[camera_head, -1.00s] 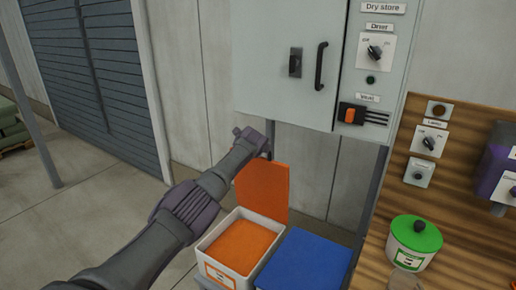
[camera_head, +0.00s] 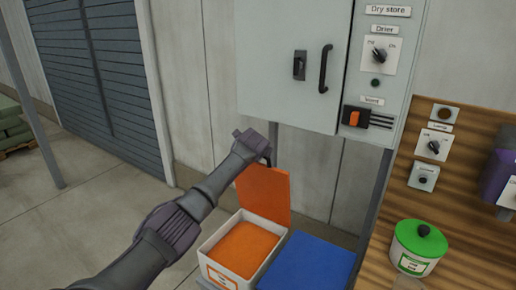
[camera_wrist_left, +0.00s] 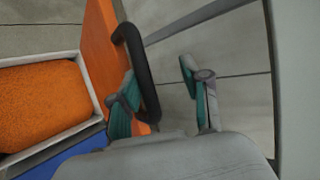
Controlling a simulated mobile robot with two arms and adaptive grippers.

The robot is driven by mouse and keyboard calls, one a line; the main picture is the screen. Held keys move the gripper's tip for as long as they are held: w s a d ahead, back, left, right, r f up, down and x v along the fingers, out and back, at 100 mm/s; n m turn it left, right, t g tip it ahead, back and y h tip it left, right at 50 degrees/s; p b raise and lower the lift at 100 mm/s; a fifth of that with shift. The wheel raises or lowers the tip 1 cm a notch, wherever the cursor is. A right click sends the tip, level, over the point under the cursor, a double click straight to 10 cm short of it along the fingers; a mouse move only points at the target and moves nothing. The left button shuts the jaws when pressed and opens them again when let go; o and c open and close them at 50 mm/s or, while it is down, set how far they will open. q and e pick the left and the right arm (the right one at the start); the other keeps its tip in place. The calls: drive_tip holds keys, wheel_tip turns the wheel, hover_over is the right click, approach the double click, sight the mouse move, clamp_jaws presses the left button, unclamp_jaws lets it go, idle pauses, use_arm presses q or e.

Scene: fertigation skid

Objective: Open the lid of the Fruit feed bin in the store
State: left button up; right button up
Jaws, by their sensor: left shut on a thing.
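A white bin (camera_head: 210,248) with an orange label and orange contents (camera_head: 241,250) stands at the lower middle of the head view. Its label is too small to read. Its orange lid (camera_head: 264,197) stands up, roughly upright, at the bin's back edge. In the left wrist view the lid (camera_wrist_left: 101,45) carries a black bar handle (camera_wrist_left: 146,75). My left gripper (camera_head: 263,155) is at the lid's top edge, shut on this handle; one teal finger shows between handle and lid, the other to the right. The fingertips are mostly hidden in the head view. My right gripper is not in view.
A closed blue lid (camera_head: 306,262) is right beside the orange bin. A grey cabinet (camera_head: 291,85) with a door handle hangs above. A wooden panel and a green-lidded pot (camera_head: 417,250) are at the right. Open floor lies left.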

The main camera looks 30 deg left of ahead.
use_arm(q)
drive_tip(key=v, duration=0.8)
drive_tip(key=shift+d+r, duration=0.2)
drive_tip(key=shift+r, duration=0.1)
drive_tip(key=shift+s+d+r, duration=0.1)
drive_tip(key=shift+s+d, duration=0.05)
